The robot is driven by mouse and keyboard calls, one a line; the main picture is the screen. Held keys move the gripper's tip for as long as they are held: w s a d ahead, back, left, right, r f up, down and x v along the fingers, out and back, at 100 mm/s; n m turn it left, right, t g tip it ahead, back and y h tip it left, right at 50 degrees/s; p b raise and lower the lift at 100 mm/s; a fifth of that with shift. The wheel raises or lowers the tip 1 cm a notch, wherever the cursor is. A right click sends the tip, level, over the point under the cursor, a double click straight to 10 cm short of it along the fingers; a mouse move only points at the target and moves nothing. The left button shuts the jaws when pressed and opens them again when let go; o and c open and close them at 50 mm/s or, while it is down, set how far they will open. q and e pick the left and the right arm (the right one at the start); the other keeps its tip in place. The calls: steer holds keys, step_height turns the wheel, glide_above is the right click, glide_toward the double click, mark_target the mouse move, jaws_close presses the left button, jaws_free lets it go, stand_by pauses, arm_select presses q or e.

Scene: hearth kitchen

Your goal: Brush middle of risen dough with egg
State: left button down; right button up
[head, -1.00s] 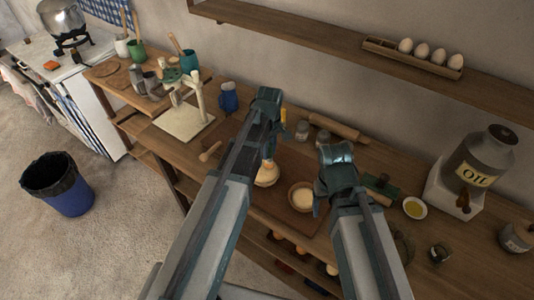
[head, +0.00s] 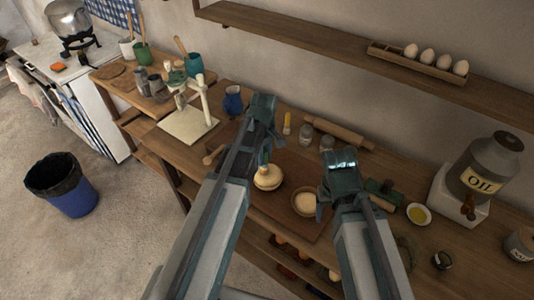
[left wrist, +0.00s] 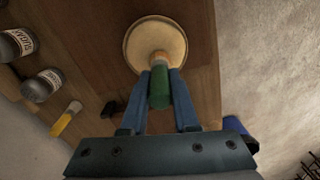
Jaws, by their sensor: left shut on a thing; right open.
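A round pale dough (head: 267,178) sits on the wooden board (head: 285,222). It also shows from above in the left wrist view (left wrist: 139,45). My left gripper (left wrist: 160,76) is shut on a brush with a green handle (left wrist: 159,97). In the head view, my left gripper (head: 264,148) is just above the dough and hides most of the brush. A small dish of yellow liquid (head: 418,214) stands at the right. My right gripper (head: 338,167) is open and empty.
Jars (head: 306,131), a rolling pin (head: 339,133) and a yellow-handled tool (head: 287,123) lie behind. An oil canister (head: 485,165) stands right. A shelf (head: 330,50) with eggs hangs above.

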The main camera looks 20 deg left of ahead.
arm_select(q)
steer(key=shift+s+a, duration=0.2)
steer(key=shift+s, duration=0.4)
steer(key=shift+f, duration=0.1)
steer(key=shift+w, duration=0.1)
steer(key=shift+w+d, duration=0.25)
steer(key=shift+w, duration=0.55)
steer(key=shift+w+d, duration=0.2)
steer(key=shift+w, duration=0.6)
steer(key=shift+s, duration=0.2)
steer(key=shift+s+a, duration=0.2)
steer(key=shift+s, duration=0.6)
steer(key=shift+s+a, duration=0.2)
steer(key=shift+s, duration=0.6)
